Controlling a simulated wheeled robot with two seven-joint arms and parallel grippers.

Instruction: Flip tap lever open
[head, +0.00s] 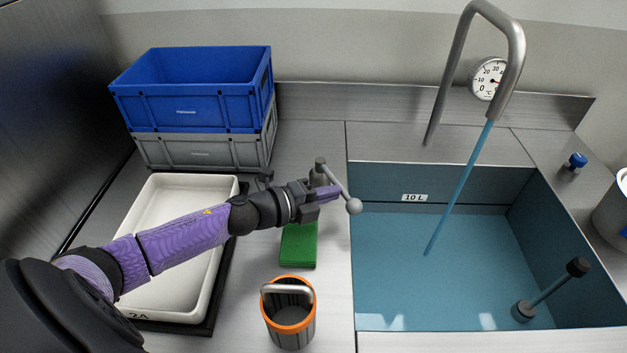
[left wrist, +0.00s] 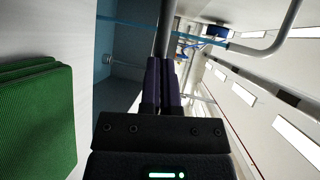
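The tap lever (head: 346,196) is a grey rod with a ball end, slanting down to the right from a short grey post (head: 320,168) left of the basin. My left gripper (head: 337,191) has its purple fingers at the rod, just above the ball. In the left wrist view the fingers (left wrist: 163,62) lie close together, with a grey rod (left wrist: 166,32) just beyond their tips. They look shut; firm contact is hard to tell. A blue stream (head: 458,190) runs from the curved spout (head: 515,50) into the basin (head: 440,290). My right gripper is out of view.
A green cloth stack (head: 299,246) lies under my left wrist, with an orange-rimmed bucket (head: 290,318) in front. A white tray (head: 150,215) sits left under my forearm. Blue (head: 195,100) and grey (head: 205,152) crates are stacked behind. A dark-knobbed plug handle (head: 550,290) stands in the basin.

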